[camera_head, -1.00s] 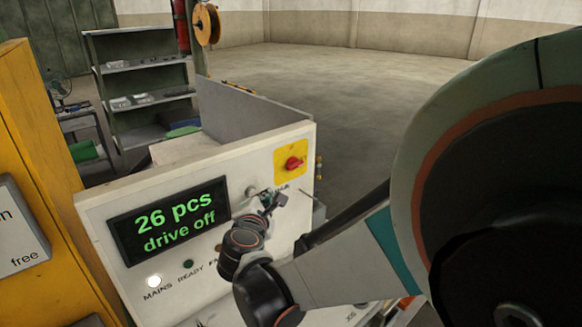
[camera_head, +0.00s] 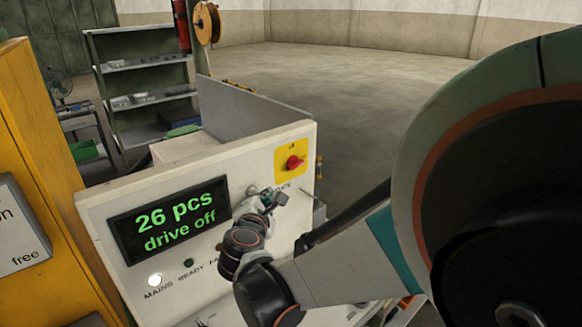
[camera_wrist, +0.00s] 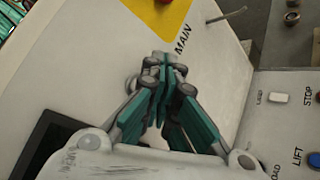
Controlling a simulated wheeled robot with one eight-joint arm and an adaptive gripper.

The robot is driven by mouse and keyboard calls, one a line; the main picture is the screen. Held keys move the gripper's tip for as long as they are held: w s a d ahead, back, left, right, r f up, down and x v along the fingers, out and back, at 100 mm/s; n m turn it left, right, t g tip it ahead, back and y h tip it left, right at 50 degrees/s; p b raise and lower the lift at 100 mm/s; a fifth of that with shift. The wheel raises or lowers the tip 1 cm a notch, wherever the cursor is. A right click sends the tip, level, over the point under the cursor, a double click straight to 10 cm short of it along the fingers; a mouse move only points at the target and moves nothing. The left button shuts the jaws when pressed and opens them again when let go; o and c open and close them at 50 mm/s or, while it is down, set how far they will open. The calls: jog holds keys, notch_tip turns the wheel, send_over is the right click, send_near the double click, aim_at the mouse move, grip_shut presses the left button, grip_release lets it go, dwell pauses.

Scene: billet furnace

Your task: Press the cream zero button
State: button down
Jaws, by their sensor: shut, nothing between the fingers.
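A pale round knob or button (camera_head: 252,190) shows on the white control panel (camera_head: 298,215), just left of my gripper (camera_head: 276,197). It has no label I can read, so I cannot tell if it is the cream zero button. In the wrist view a round pale part (camera_wrist: 131,83) shows beside the left finger, partly hidden. My gripper (camera_wrist: 166,64) is shut and empty, its tips close to the panel face below the yellow plate. I cannot tell whether they touch the panel.
A red rotary switch (camera_head: 294,162) sits on a yellow plate above my gripper. The display (camera_head: 172,221) reads "26 pcs drive off". A side panel carries a small cream button (camera_wrist: 279,97) and a blue LIFT button (camera_wrist: 314,160). A yellow cabinet (camera_head: 40,150) stands at left.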

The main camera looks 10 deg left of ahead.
jog(key=shift+w+a, duration=0.3)
jog(key=shift+a, duration=0.05)
jog(key=shift+w+a+b, duration=0.25)
jog(key=shift+a+b, duration=0.05)
dwell(1.0)
jog(key=shift+s+d, duration=0.55)
jog(key=shift+d, duration=0.1)
dwell(0.4)
jog(key=s+d, duration=0.3)
jog(key=shift+s+d+b, duration=0.25)
jog(key=shift+d+b, duration=0.1)
jog(key=shift+b, duration=0.05)
dwell(0.6)
